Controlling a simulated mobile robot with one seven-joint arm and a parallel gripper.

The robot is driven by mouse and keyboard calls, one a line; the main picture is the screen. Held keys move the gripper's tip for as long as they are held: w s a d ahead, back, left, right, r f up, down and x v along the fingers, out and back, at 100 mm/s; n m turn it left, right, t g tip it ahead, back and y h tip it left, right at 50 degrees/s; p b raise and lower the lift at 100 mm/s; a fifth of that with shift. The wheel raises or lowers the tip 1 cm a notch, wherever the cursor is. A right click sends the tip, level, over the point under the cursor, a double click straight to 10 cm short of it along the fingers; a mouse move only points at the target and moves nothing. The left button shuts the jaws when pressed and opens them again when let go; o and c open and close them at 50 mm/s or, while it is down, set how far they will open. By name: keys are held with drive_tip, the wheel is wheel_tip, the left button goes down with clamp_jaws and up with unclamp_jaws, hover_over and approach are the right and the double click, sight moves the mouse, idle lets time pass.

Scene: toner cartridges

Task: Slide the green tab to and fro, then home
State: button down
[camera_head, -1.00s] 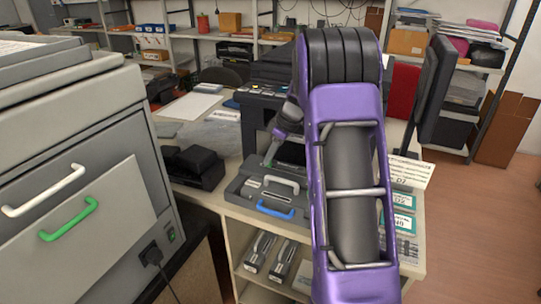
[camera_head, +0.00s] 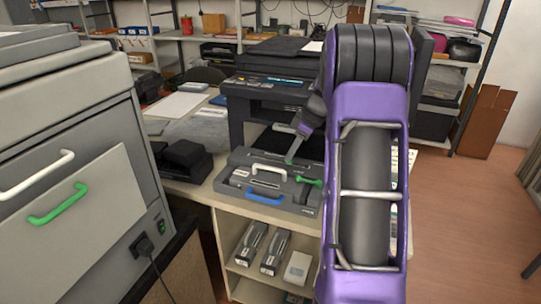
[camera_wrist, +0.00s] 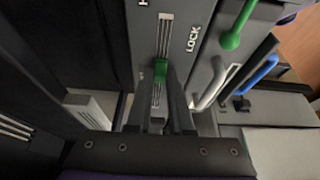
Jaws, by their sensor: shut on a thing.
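The green tab (camera_wrist: 160,71) sits in a narrow slot on a dark grey toner cartridge unit (camera_wrist: 185,75) in the wrist view. The word LOCK is printed beside the slot, near its upper part. My gripper (camera_wrist: 161,86) has its two fingers closed on the tab, one on each side. Part of the slot shows above the tab and part between the fingers. In the head view my gripper (camera_head: 291,157) reaches down onto the top of the same unit (camera_head: 235,185), at its back. The tab is very small there and partly hidden by the fingers.
The unit bears a white handle (camera_head: 269,168), a blue handle (camera_head: 263,197) and a green handle (camera_head: 309,181). A black printer (camera_head: 262,95) stands behind it. A grey cabinet (camera_head: 75,150) with white and green handles is at left. Cartridges (camera_head: 262,248) lie on the shelf below.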

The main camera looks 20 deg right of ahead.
drive_tip(key=s+d+b, duration=0.1)
drive_tip(key=s+d, duration=0.3)
drive_tip(key=d, duration=0.1)
drive_tip(key=shift+s, duration=0.3)
drive_tip(key=c, duration=0.8)
unclamp_jaws()
drive_tip(key=shift+s, duration=0.1)
drive_tip(key=shift+r, duration=0.1)
drive_tip(key=shift+r, duration=0.3)
drive_tip(key=p+v, duration=0.2)
drive_tip(key=v, duration=1.4)
drive_tip(key=shift+s+r, duration=0.15)
drive_tip(key=shift+r, duration=0.1)
drive_tip(key=shift+d, duration=0.1)
